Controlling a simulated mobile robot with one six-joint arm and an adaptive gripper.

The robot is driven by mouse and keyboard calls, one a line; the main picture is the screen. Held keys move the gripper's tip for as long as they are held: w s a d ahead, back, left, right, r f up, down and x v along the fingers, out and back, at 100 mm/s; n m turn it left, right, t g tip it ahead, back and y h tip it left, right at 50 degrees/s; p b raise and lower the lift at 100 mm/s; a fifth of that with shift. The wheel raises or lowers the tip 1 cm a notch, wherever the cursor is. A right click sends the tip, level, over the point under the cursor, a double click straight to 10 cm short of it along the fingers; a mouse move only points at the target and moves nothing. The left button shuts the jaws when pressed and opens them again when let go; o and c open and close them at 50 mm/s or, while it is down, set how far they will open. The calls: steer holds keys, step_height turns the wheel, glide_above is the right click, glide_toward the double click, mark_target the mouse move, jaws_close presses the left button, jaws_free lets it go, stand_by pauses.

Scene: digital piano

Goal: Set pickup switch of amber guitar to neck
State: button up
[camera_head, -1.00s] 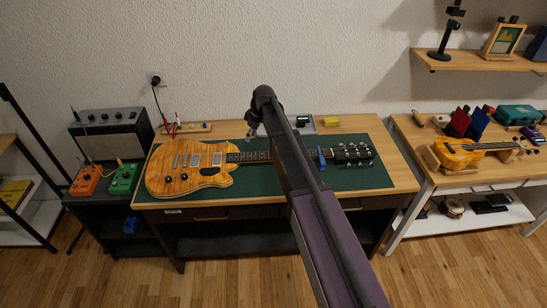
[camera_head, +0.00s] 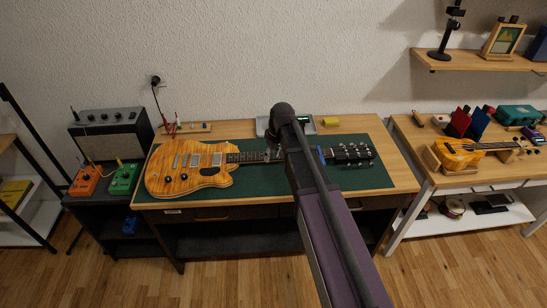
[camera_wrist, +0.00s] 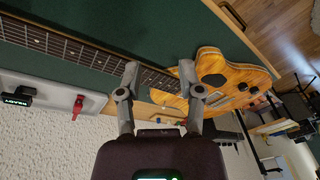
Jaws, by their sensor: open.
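The amber guitar (camera_head: 185,172) lies flat on the green mat, its body at the left and its headstock at the right. The wrist view shows its body (camera_wrist: 228,75) and its dark neck (camera_wrist: 70,47) beyond my fingers. The pickup switch is too small to make out in either view. My gripper (camera_wrist: 161,84) is open and empty, its two fingers apart. In the head view my gripper (camera_head: 272,152) shows beside the guitar's neck, right of the body, partly hidden by my arm.
The green mat (camera_head: 262,182) covers much of the wooden bench. A grey tray (camera_head: 262,126) and a yellow block (camera_head: 330,121) stand at the back. A blue piece (camera_head: 321,155) sits at the neck.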

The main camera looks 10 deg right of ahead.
steer(key=shift+s+d, duration=0.25)
steer(key=shift+s, duration=0.2)
stand_by(0.3)
steer(key=s+d+m+h, duration=0.1)
steer(key=s+d+m, duration=0.2)
steer(key=s, duration=0.6)
steer(key=s+d+m+h, duration=0.1)
steer(key=s+d+m, duration=0.3)
steer(key=s, duration=0.5)
steer(key=shift+s+d+f+g, duration=0.2)
steer(key=shift+s+d+g, duration=0.15)
steer(key=shift+d, duration=0.35)
